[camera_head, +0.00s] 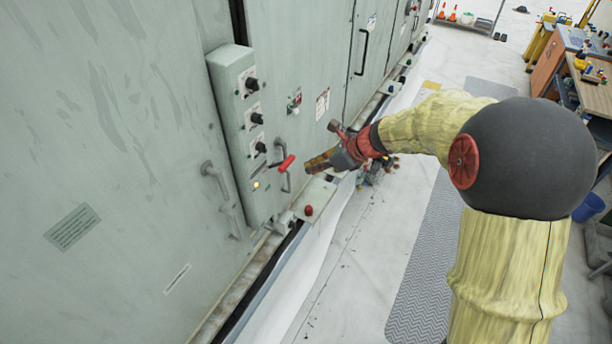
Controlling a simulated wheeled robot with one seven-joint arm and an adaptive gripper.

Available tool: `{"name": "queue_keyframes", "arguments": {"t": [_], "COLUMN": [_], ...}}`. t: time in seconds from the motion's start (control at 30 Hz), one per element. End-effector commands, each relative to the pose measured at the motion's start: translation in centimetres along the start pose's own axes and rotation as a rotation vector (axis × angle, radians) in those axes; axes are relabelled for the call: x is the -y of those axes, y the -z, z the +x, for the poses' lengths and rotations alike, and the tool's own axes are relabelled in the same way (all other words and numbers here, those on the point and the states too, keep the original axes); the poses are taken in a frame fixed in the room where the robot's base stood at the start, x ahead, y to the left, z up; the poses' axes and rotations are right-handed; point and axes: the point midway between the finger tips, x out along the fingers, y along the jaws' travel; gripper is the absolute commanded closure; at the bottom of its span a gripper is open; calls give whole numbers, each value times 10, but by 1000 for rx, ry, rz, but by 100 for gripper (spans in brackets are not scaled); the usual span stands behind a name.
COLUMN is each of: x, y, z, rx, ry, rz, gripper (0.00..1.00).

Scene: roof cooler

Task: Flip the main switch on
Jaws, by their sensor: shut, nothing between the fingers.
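A grey-green control box (236,130) is mounted on the cabinet front, left of centre. A lever with a red grip (286,164) sticks out from its lower part and looks like the main switch. I cannot tell from this view whether it is on or off. A small yellow light (256,185) shows below and left of the lever. My gripper (309,166) is shut and empty, its tips pointing left at the lever. It appears close to the red grip with a small gap between them in the picture; the true depth is unclear.
Several black knobs (252,84) sit above the lever on the box. A red button (308,210) is on a ledge below my gripper. Metal handles (213,180) stick out left of the box. The floor (350,270) right of the cabinet is open; a workbench (590,92) stands far right.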

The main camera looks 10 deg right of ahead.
Motion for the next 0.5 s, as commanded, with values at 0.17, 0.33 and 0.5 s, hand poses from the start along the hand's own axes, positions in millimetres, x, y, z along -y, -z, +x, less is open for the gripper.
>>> {"name": "queue_keyframes", "arguments": {"t": [0.17, 0.33, 0.5], "x": [0, -1, -1], "y": [-4, -4, -4], "z": [-14, -16, -16], "rx": [-1, -2, -3], "ry": [0, -2, -1], "rz": [2, 3, 2], "gripper": [100, 100, 100]}}
